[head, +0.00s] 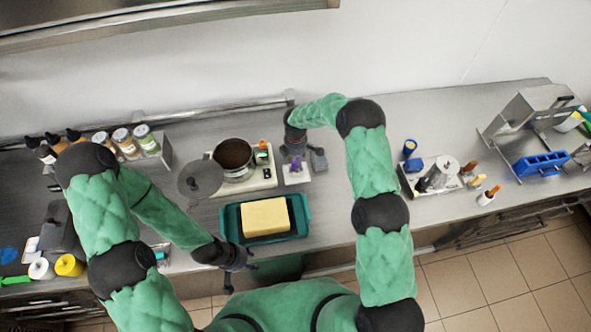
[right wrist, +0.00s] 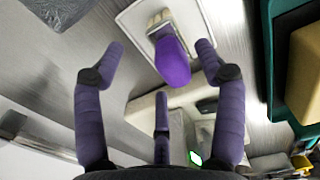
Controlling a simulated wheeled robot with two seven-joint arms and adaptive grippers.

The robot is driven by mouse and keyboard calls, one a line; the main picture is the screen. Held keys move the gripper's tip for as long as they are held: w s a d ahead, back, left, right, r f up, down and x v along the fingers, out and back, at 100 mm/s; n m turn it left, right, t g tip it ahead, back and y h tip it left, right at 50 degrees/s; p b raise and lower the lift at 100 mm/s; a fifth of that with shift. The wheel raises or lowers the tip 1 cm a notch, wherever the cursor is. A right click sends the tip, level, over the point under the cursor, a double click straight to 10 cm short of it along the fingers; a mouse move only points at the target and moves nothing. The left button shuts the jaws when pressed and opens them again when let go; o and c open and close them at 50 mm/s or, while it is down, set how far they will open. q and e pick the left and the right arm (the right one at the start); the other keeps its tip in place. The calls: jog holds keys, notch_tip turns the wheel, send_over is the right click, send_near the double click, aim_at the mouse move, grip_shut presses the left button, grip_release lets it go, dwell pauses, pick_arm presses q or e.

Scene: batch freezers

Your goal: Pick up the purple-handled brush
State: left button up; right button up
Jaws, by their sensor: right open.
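The purple-handled brush (head: 297,164) stands on a small white holder plate (head: 296,177) near the middle of the counter. In the right wrist view its rounded purple handle (right wrist: 172,62) points toward the camera, between my spread fingers and closer to the right one. My right gripper (head: 297,148) is open, just above and behind the brush; its fingers (right wrist: 160,55) show gaps to the handle and hold nothing. My left gripper (head: 238,270) hangs empty at the counter's front edge, left of the tray, with fingers apart.
A teal tray (head: 229,222) with a yellow block (head: 265,217) lies in front of the brush. A pot (head: 234,160) on a white base stands left of it, and a grey box (head: 318,158) close to its right. Several bottles stand far left; the counter's right-middle is fairly clear.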

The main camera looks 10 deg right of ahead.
jog(key=f, duration=0.3)
jog(key=shift+s+f, duration=0.35)
jog(key=shift+w+f+b, duration=0.1)
jog(key=shift+f+b, duration=0.25)
jog(key=shift+f, duration=0.15)
jog(key=c, duration=1.3)
